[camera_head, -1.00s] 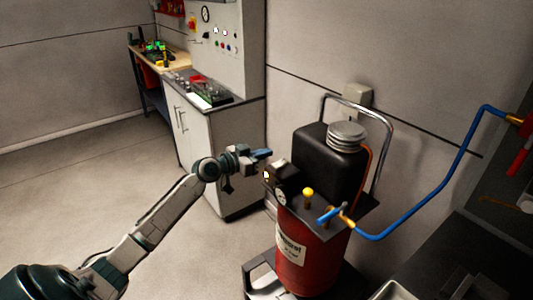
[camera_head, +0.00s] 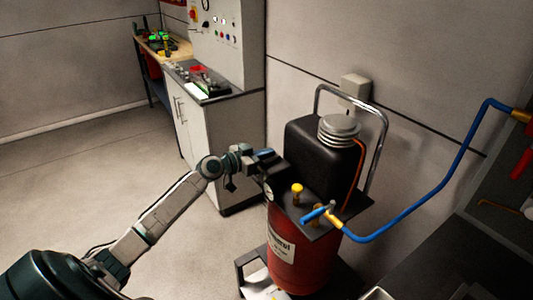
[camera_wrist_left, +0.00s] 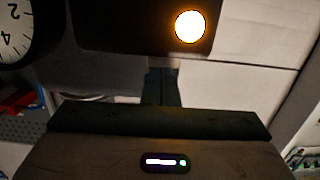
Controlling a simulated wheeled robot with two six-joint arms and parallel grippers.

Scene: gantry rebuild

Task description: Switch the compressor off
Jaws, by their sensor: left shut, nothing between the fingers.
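The compressor has a red tank (camera_head: 305,262), a black motor housing (camera_head: 312,150) and a chrome handle. In the head view my left gripper (camera_head: 265,156) is at the left side of the compressor's top, in front of the small dark switch box, which it mostly hides. In the left wrist view a dark box (camera_wrist_left: 120,25) carries a bright yellow-white lit round lamp (camera_wrist_left: 190,27). My left fingers also show there (camera_wrist_left: 163,88), shut and empty, pointing at the box below and left of the lamp. I cannot tell whether they touch it. My right gripper is not in view.
A pressure gauge (camera_wrist_left: 22,28) sits left of the box. A yellow-topped knob (camera_head: 297,188) and a blue-handled valve (camera_head: 318,213) with a blue hose (camera_head: 425,212) are on the compressor's top plate. A white cabinet (camera_head: 197,128) stands behind. Open floor lies to the left.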

